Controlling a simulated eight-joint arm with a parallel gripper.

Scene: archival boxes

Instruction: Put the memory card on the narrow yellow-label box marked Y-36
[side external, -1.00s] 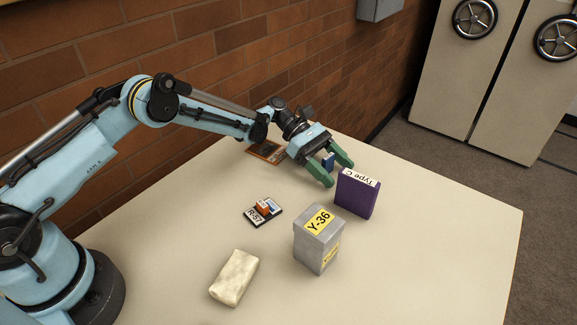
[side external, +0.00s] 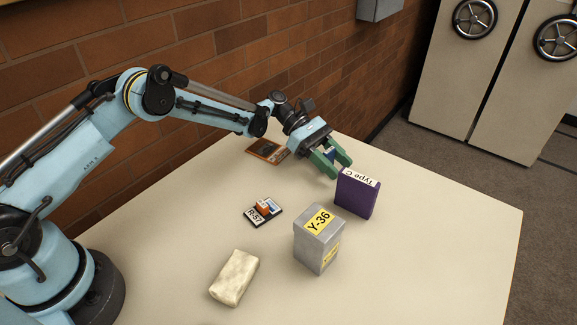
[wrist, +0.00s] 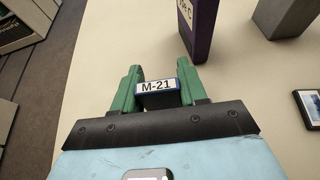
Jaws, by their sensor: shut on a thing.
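My gripper (side external: 331,163) is at the far part of the table, left of the purple box, with its green fingers shut on a small blue box. In the wrist view the blue box (wrist: 157,92) sits between the fingers with a white label reading M-21. The grey box (side external: 318,246) stands upright nearer the camera, with yellow labels; the top one reads Y-36 and its top is bare. A low dark R-57 box (side external: 263,212) has a small orange-and-white item on it. I cannot tell for sure which thing is the memory card.
The purple box (side external: 355,195), labelled Type C, stands upright close to my gripper. A cream block (side external: 234,278) lies at the front. A flat brown item (side external: 266,151) lies by the brick wall. The right part of the table (side external: 445,235) is clear.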

